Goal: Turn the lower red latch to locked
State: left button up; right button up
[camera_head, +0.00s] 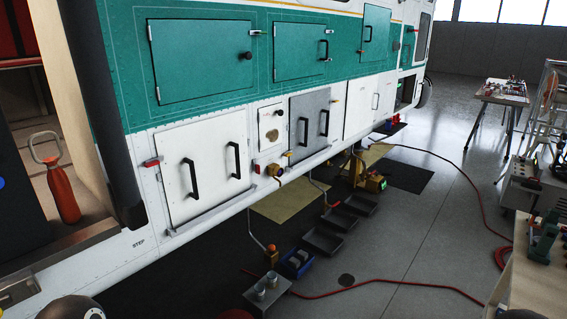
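A small red latch (152,161) sits at the upper left edge of a white panel with two black handles (205,172) on the helicopter's side. It looks roughly horizontal. A second small red piece (257,168) sits at the panel's right edge, slightly lower in the picture. I cannot tell which of the two is the lower latch, or whether either is locked. Neither of my grippers is in view. Only dark rounded parts, probably of my arms, show at the bottom edge, well away from the panel.
An open bay at the left holds a red bottle (62,190). Dark trays (322,240), a grey box with cans (266,293) and a red hose (375,283) lie on the floor. A workbench (535,275) stands at right.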

aim_at(257, 168)
jog(key=z, duration=0.2)
jog(key=i, duration=1.9)
jog(key=u, duration=0.7)
jog(key=k, duration=0.9)
jog(key=u, duration=0.15)
jog(key=i, duration=0.9)
jog(key=z, duration=0.1)
